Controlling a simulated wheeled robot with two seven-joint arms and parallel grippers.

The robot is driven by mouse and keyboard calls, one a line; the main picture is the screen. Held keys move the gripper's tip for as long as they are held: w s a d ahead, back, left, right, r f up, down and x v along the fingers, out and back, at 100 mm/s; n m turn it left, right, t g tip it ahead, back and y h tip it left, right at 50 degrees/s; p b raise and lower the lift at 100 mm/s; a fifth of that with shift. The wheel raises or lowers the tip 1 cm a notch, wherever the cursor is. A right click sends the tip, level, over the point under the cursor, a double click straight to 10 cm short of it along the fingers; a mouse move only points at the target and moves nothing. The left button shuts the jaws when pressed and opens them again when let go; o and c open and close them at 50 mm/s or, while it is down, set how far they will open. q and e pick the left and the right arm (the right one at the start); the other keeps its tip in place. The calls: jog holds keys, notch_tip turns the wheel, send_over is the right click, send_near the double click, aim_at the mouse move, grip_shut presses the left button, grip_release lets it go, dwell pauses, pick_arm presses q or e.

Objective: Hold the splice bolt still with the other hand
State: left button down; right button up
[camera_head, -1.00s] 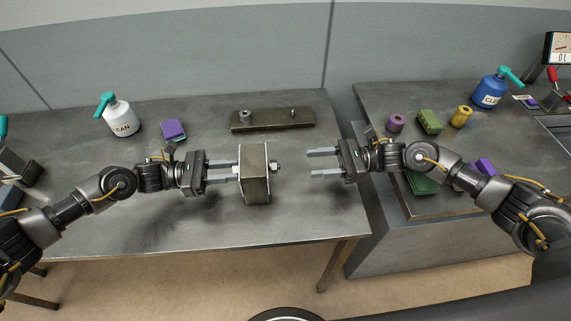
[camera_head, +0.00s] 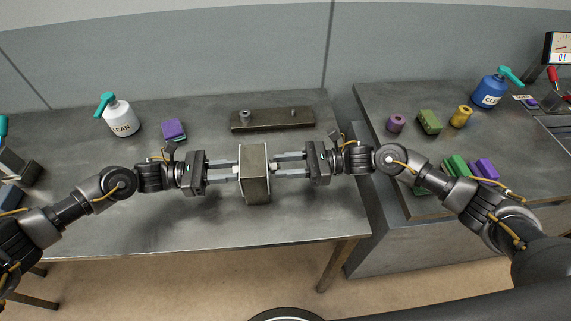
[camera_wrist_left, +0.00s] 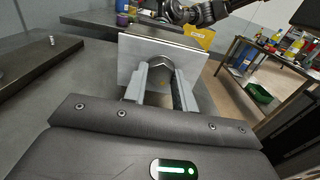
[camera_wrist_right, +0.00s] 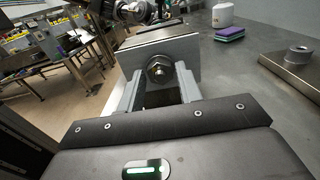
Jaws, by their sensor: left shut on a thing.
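A splice bolt runs through a dark metal block (camera_head: 256,178) with pale end faces at the middle of the left table. In the left wrist view the bolt's hex head (camera_wrist_left: 161,67) sits between my left fingers. My left gripper (camera_head: 237,172) is shut on that head at the block's left side. In the right wrist view the nut and threaded end (camera_wrist_right: 158,70) stick out of the block's other face. My right gripper (camera_head: 276,165) is open, its fingers on either side of that end with visible gaps. In the head view the fingers largely hide both bolt ends.
A dark bar (camera_head: 285,124) with a ring and a small pin lies behind the block. A white spray bottle (camera_head: 119,117) and purple sponge (camera_head: 173,129) stand at back left. The right bench (camera_head: 377,100) holds spools, coloured blocks and a blue bottle (camera_head: 490,88). A gap separates the tables.

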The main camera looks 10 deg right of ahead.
jog(key=c, duration=0.6)
jog(key=shift+m, duration=0.4)
jog(key=m, duration=0.4)
jog(key=shift+w+m, duration=0.1)
jog(key=shift+m, duration=0.3)
jog(key=m, duration=1.2)
jog(key=shift+f+m, duration=0.15)
jog(key=shift+m, duration=0.25)
jog(key=m, duration=0.6)
jog(key=shift+w+d+m, duration=0.1)
jog(key=shift+m, duration=0.3)
jog(key=shift+f, duration=0.1)
